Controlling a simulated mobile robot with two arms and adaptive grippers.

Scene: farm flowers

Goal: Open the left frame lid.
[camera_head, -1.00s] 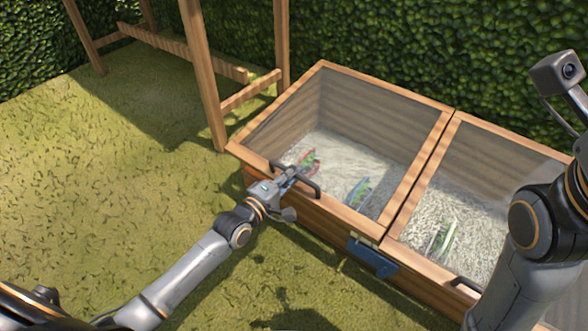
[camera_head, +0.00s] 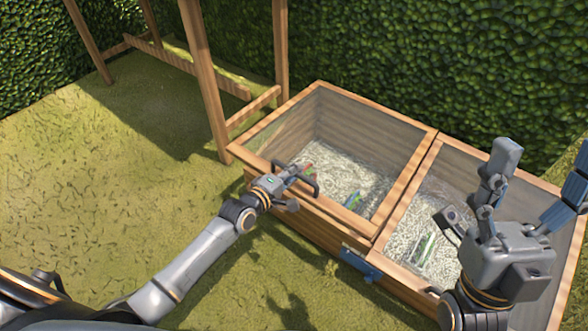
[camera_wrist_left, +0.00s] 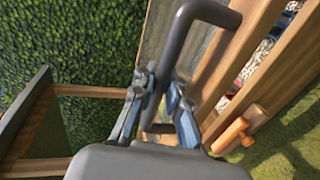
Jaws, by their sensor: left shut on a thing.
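The left frame lid (camera_head: 401,190) is a wood-framed clear panel on the left half of the wooden cold frame. My left gripper (camera_head: 292,174) is shut on the dark bar handle (camera_head: 310,184) at the lid's front rail. In the left wrist view, my left gripper's fingers (camera_wrist_left: 163,98) close around the grey handle (camera_wrist_left: 178,45). There a gap shows between the lid rail (camera_wrist_left: 238,62) and the box wall (camera_wrist_left: 268,88), so the lid looks slightly raised. My right gripper (camera_head: 538,172) is open and empty, fingers up, in front of the right lid.
The right frame lid (camera_head: 412,184) lies beside the left one. Plants (camera_head: 424,248) sit on pale gravel inside. A blue fitting (camera_head: 360,264) is on the box front. A wooden post frame (camera_head: 205,85) stands at the back left, before a hedge. Grass at the left is clear.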

